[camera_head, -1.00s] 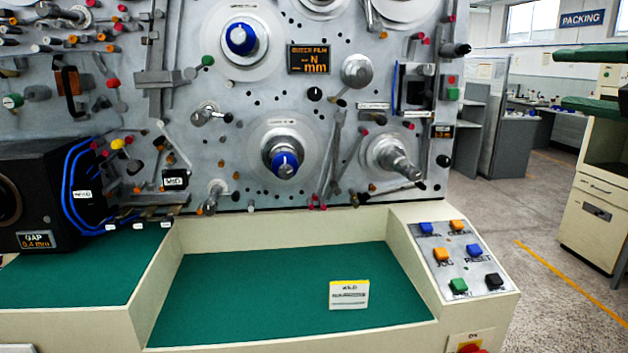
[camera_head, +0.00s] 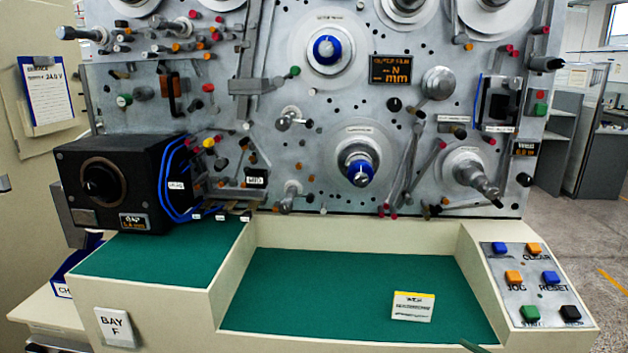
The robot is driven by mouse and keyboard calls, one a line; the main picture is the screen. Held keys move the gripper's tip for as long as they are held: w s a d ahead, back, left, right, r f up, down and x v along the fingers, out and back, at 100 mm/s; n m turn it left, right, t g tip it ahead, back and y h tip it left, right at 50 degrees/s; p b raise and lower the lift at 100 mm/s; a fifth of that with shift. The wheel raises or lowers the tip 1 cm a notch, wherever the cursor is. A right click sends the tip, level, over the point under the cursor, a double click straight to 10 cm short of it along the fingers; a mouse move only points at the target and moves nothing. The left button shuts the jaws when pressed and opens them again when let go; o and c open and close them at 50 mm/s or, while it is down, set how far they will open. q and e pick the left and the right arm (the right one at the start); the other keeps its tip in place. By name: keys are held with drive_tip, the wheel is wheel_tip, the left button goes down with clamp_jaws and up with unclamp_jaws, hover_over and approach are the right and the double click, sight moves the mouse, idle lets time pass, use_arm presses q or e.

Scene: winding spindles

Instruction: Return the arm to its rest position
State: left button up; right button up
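Neither of my grippers shows clearly in the head view, and I cannot see what either holds. A thin dark bar (camera_head: 475,343) pokes in at the bottom edge, right of centre; I cannot tell what it is. The winding machine's grey panel (camera_head: 265,150) stands upright ahead, with spindles bearing blue knobs (camera_head: 327,49) and a lower blue-knobbed spindle (camera_head: 360,172). A bare metal spindle (camera_head: 478,178) sits at the lower right of the panel.
A green-floored tray (camera_head: 320,290) holds a small white card (camera_head: 413,306). A button panel (camera_head: 538,285) is at right. A black box (camera_head: 120,185) stands on the left green shelf (camera_head: 150,262). A clipboard (camera_head: 47,92) hangs at far left.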

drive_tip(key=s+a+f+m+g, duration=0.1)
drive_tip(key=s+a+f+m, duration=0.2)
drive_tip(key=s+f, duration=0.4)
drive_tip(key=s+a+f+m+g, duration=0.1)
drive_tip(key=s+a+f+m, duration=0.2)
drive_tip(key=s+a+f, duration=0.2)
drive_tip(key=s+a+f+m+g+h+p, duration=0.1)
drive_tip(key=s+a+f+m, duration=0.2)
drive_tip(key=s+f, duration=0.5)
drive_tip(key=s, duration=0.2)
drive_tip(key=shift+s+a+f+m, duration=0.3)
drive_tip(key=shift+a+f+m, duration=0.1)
